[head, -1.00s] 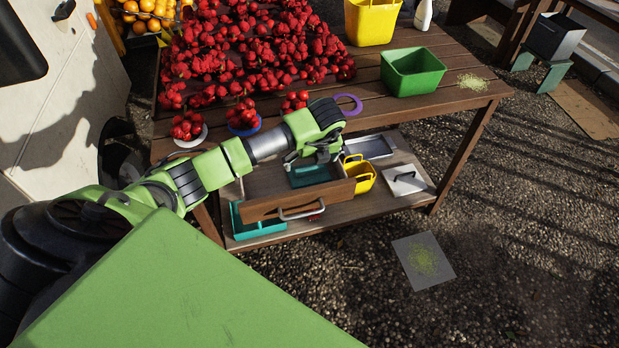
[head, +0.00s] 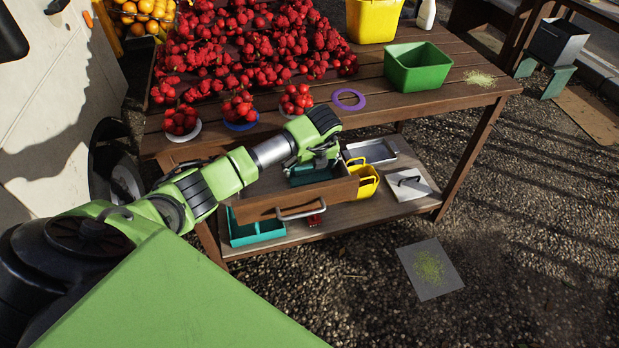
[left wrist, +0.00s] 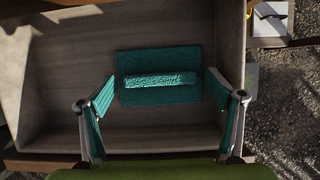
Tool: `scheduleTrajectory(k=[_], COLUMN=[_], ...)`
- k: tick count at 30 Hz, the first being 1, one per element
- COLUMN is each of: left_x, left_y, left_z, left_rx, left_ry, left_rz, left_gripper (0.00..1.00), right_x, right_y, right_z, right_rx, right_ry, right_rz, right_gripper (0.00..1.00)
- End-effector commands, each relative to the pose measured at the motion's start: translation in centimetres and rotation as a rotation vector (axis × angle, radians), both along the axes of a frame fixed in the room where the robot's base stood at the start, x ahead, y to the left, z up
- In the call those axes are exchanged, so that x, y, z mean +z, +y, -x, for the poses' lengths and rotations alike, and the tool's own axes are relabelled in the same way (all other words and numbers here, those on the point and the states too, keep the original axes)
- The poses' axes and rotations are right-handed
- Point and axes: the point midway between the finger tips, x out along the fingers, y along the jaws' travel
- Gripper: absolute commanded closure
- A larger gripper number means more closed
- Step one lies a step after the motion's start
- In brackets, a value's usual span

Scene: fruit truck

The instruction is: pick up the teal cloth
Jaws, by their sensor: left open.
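The teal cloth (head: 306,179) lies in the open wooden drawer (head: 262,207) under the table top. In the left wrist view the cloth (left wrist: 160,58) is flat on the drawer floor, with a lighter raised strip (left wrist: 160,80) across it. My left gripper (head: 318,163) is over the drawer, pointing down, and partly hides the cloth. In the left wrist view its two fingers (left wrist: 163,92) are wide apart, one near each side of the cloth, with nothing held. Whether the fingertips touch the cloth cannot be told. My right gripper is not in view.
On the lower shelf stand a yellow basket (head: 367,182), a grey tray (head: 378,151), a white lidded item (head: 410,187) and a teal box (head: 262,233). Red fruit (head: 250,50) and a green bin (head: 418,68) are on the table above.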

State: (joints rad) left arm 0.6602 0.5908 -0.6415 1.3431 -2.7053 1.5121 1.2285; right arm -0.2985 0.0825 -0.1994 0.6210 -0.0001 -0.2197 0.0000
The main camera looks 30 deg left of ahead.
Motion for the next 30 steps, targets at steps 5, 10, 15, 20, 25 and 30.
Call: scheduleTrajectory(k=[5, 10, 15, 20, 25, 30], left_x=[0.1, 0.1, 0.1, 0.1, 0.9, 3.1], left_y=[0.0, 0.0, 0.0, 0.0, 0.1, 0.1], left_z=[0.0, 0.0, 0.0, 0.0, 0.0, -0.1], left_rx=[0.000, 0.000, 0.000, 0.000, 0.000, 0.001], left_ry=[-0.001, 0.000, 0.000, 0.000, 0.000, -0.002], left_rz=[0.000, 0.000, 0.000, 0.000, -0.001, -0.001], left_gripper=[0.16, 0.52, 0.57, 0.57, 0.57, 0.57], right_x=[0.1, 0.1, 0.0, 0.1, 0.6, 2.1], right_y=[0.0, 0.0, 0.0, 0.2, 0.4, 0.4], right_z=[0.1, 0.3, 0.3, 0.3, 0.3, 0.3], right_rx=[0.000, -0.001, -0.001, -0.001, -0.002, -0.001], right_ry=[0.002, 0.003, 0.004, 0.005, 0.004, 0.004], right_rz=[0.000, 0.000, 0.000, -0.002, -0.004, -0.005], right_gripper=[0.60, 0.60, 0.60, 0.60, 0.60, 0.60])
